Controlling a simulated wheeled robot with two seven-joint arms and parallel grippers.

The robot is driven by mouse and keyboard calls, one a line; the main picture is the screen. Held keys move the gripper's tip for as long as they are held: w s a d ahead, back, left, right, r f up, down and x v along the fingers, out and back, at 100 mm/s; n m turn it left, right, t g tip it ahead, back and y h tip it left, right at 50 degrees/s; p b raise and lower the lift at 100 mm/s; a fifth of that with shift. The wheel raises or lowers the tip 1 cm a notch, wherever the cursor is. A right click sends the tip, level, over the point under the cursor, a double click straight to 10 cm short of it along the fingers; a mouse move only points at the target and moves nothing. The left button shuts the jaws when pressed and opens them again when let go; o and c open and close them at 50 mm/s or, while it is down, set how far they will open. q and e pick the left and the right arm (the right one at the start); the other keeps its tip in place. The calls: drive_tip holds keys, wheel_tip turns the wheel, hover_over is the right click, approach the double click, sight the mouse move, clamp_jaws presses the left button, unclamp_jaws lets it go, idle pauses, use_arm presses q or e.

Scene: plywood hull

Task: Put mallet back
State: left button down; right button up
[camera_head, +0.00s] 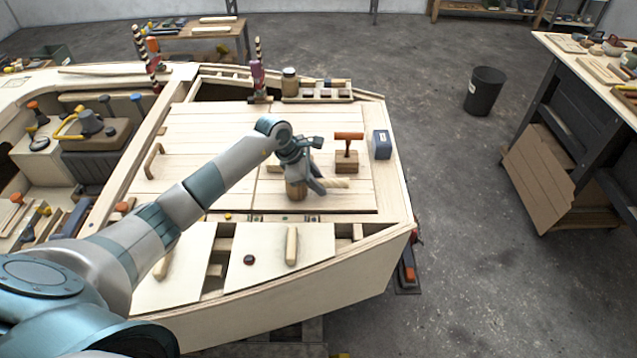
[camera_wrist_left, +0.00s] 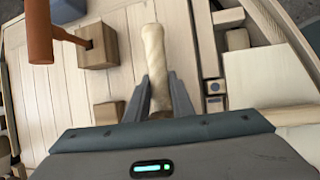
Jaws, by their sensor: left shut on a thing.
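The mallet shows a brown cylindrical wooden head (camera_head: 297,189) and a pale handle (camera_head: 336,183) pointing right in the head view. My left gripper (camera_head: 316,183) is shut on it, over the plywood deck (camera_head: 190,160). In the left wrist view the pale handle (camera_wrist_left: 154,55) runs between the two fingers (camera_wrist_left: 160,95) and away from me. The mallet's head is hidden there by my gripper body. I cannot tell whether the mallet touches the deck. My right gripper is not in view.
An orange-handled tool (camera_head: 349,136) stands in a wooden block (camera_head: 346,161) just beyond the mallet, beside a dark blue box (camera_head: 381,145). A divided tray (camera_head: 318,93) and a jar (camera_head: 290,82) sit along the far edge. The deck's left part is mostly clear.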

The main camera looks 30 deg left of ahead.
use_arm(q)
drive_tip(key=shift+f, duration=0.15)
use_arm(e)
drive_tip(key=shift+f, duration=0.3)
use_arm(q)
drive_tip(key=c, duration=1.5)
unclamp_jaws()
drive_tip(key=shift+o, duration=0.2)
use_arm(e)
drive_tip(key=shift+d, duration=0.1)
use_arm(q)
drive_tip(key=shift+a+b, duration=0.1)
drive_tip(key=shift+b, duration=0.2)
drive_tip(key=shift+s+a+r, duration=0.2)
drive_tip(key=shift+s+r, duration=0.05)
drive_tip(key=shift+r, duration=0.35)
drive_tip(key=b+v, duration=0.2)
drive_tip(key=v, duration=0.5)
drive_tip(key=shift+a+b, duration=0.1)
drive_tip(key=shift+b, duration=0.2)
drive_tip(key=b+v, duration=0.2)
drive_tip(key=v, duration=0.7)
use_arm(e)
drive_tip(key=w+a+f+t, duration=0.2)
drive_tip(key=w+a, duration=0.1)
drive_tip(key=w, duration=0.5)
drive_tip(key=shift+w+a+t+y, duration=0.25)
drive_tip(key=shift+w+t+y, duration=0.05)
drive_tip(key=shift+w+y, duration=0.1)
